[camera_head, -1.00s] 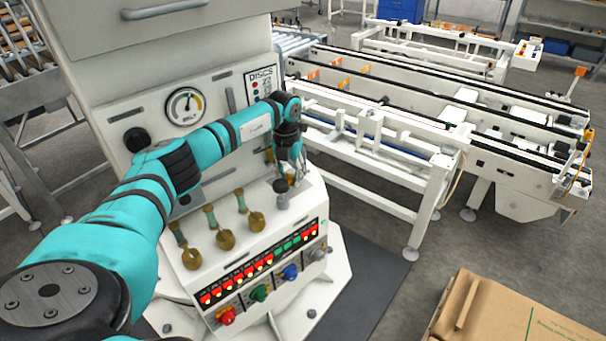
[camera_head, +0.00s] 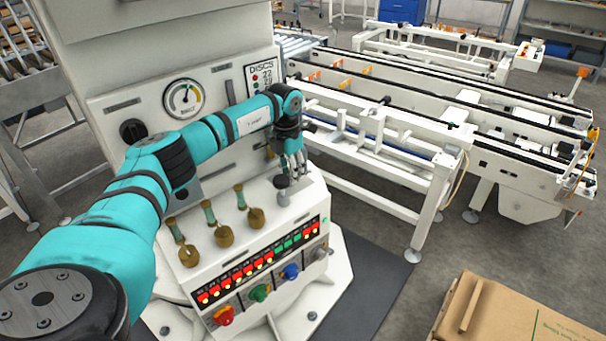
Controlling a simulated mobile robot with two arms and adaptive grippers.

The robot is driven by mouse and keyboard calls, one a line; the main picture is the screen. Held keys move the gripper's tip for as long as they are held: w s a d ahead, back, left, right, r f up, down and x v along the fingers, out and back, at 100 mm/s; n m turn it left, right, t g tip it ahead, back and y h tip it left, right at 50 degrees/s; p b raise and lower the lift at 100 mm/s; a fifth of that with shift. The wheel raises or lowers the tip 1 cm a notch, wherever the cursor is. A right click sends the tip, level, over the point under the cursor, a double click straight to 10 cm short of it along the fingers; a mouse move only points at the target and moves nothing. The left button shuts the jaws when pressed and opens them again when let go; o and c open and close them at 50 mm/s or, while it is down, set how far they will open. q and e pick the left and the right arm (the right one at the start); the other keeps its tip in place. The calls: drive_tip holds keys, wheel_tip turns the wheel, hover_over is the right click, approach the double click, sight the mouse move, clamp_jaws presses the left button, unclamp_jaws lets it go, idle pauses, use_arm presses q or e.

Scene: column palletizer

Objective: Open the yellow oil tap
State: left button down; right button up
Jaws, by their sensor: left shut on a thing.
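The control console (camera_head: 200,265) stands at centre left. A small yellow piece, apparently part of the yellow oil tap (camera_head: 269,152), shows just left of my left gripper (camera_head: 297,170). That gripper points down at the console's right end with its fingers shut. The fingers and wrist hide most of what they hold, so the grip itself is not clear. My right gripper is out of view.
A pressure dial (camera_head: 184,98) and a black knob (camera_head: 133,131) are on the panel behind my arm. Lit buttons and coloured knobs, including a red one (camera_head: 224,316), line the console front. White conveyor frames (camera_head: 430,180) stand right; a cardboard box (camera_head: 515,315) is lower right.

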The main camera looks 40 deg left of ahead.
use_arm(q)
drive_tip(key=m+b, duration=0.2)
drive_tip(key=m, duration=0.4)
drive_tip(key=shift+f+m, duration=0.15)
drive_tip(key=shift+m, duration=0.15)
drive_tip(key=m, duration=0.3)
drive_tip(key=shift+b, duration=0.4)
drive_tip(key=shift+d+f+m, duration=0.15)
drive_tip(key=shift+m, duration=1.05)
drive_tip(key=shift+s, duration=0.1)
drive_tip(key=c, duration=1.1)
unclamp_jaws()
drive_tip(key=shift+d, duration=0.1)
drive_tip(key=shift+o, duration=0.8)
drive_tip(key=shift+r, duration=0.2)
